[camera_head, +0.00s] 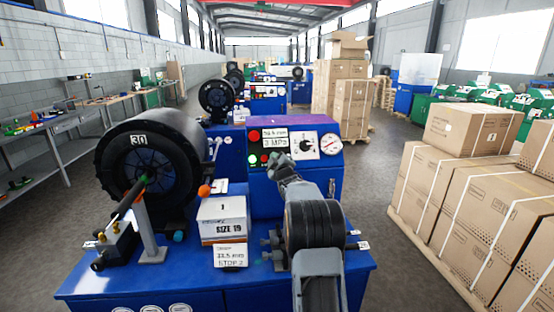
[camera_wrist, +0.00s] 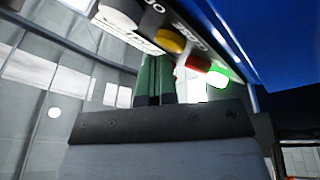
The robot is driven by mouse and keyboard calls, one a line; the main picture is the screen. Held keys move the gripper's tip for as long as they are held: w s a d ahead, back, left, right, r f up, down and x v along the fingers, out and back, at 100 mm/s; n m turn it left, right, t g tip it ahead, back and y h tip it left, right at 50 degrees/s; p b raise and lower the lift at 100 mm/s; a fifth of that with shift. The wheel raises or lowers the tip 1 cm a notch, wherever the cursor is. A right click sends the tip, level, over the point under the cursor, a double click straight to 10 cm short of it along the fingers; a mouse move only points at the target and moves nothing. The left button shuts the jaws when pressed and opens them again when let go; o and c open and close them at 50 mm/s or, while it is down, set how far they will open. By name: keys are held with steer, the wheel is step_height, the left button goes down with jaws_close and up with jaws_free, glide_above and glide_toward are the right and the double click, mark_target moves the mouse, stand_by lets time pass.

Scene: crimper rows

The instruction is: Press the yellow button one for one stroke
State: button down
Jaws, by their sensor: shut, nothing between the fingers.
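The yellow button (camera_wrist: 170,41) sits on the crimper's control panel in the wrist view, between a white button (camera_wrist: 118,12) and a red button (camera_wrist: 198,62). A lit green button (camera_wrist: 217,79) is beside the red one. My gripper (camera_wrist: 155,62) is shut and empty, its dark green fingers pointing up at the panel with their tips just below the yellow button. I cannot tell whether they touch it. In the head view my gripper (camera_head: 279,160) is in front of the lower part of the purple and blue control panel (camera_head: 318,126), and the yellow button is hidden there.
A black crimping head (camera_head: 150,165) stands left on the blue machine bench (camera_head: 190,290). A box marked SIZE 19 (camera_head: 222,218) and a label card (camera_head: 230,256) stand in the middle. Strapped cartons (camera_head: 450,190) fill the right. The panel also has a display (camera_head: 275,138) and a gauge (camera_head: 330,143).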

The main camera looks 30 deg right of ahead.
steer(key=shift+s, duration=0.1)
steer(key=shift+s+a+r+b, duration=0.3)
steer(key=shift+s+r+b, duration=0.15)
steer(key=shift+s+b, duration=0.15)
steer(key=shift+s+a+r+b, duration=0.3)
steer(key=shift+s+r, duration=0.15)
steer(key=shift+s, duration=0.15)
steer(key=shift+s+a+r+b, duration=0.35)
steer(key=shift+s+r, duration=0.15)
steer(key=shift+s, duration=0.15)
steer(key=shift+s+a+r+b, duration=0.3)
steer(key=shift+s+r, duration=0.15)
steer(key=shift+s, duration=0.15)
stand_by(0.8)
